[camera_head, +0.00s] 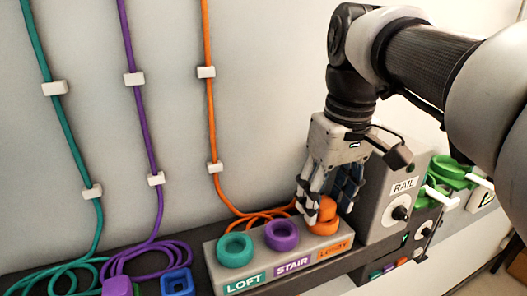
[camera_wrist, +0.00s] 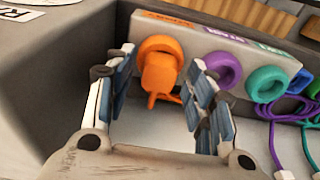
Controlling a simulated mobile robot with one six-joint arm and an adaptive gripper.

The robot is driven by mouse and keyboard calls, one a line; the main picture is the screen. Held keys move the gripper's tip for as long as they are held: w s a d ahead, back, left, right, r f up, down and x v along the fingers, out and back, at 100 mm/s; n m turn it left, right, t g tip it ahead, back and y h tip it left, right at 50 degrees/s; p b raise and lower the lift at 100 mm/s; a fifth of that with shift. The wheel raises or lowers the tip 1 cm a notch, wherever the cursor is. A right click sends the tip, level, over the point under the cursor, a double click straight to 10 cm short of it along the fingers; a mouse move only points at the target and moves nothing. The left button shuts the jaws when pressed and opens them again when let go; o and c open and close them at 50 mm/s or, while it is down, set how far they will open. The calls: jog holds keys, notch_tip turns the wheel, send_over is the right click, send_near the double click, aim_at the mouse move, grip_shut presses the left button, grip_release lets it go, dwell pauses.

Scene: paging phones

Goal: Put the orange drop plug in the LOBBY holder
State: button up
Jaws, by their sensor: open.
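The orange drop plug (camera_wrist: 158,76) stands at the orange ring of the LOBBY holder (camera_wrist: 160,44) in the wrist view, its body pointing toward the camera. It appears to sit in the ring, but how deep I cannot tell. In the head view the plug (camera_head: 328,209) shows above the ring of the LOBBY holder (camera_head: 322,229), partly hidden by my fingers. My gripper (camera_head: 326,192) is open above the holder. In the wrist view my gripper (camera_wrist: 162,70) has one finger on each side of the plug, with gaps visible between fingers and plug.
The purple STAIR holder (camera_head: 281,236) and teal LOFT holder (camera_head: 235,250) stand to the left, looking empty. The grey RAIL box (camera_head: 390,205) rises close on the right. Coiled orange cord (camera_head: 262,219) lies behind the holders. Purple and blue blocks (camera_head: 175,282) lie at lower left.

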jog(key=shift+w, duration=0.1)
notch_tip(320, 180, up, 12)
jog(key=s+p, duration=0.2)
jog(key=p, duration=0.1)
jog(key=s+f+m+t, duration=0.1)
jog(key=s+f, duration=0.5)
jog(key=f, duration=0.6)
jog(key=s+f+m+t, duration=0.2)
jog(key=s+f, duration=0.4)
jog(key=f, duration=0.7)
jog(key=shift+s+m, duration=0.3)
jog(key=shift+s, duration=0.1)
jog(key=shift+b, duration=0.35)
notch_tip(320, 180, down, 28)
jog(key=b, duration=2.8)
jog(key=shift+f, duration=0.15)
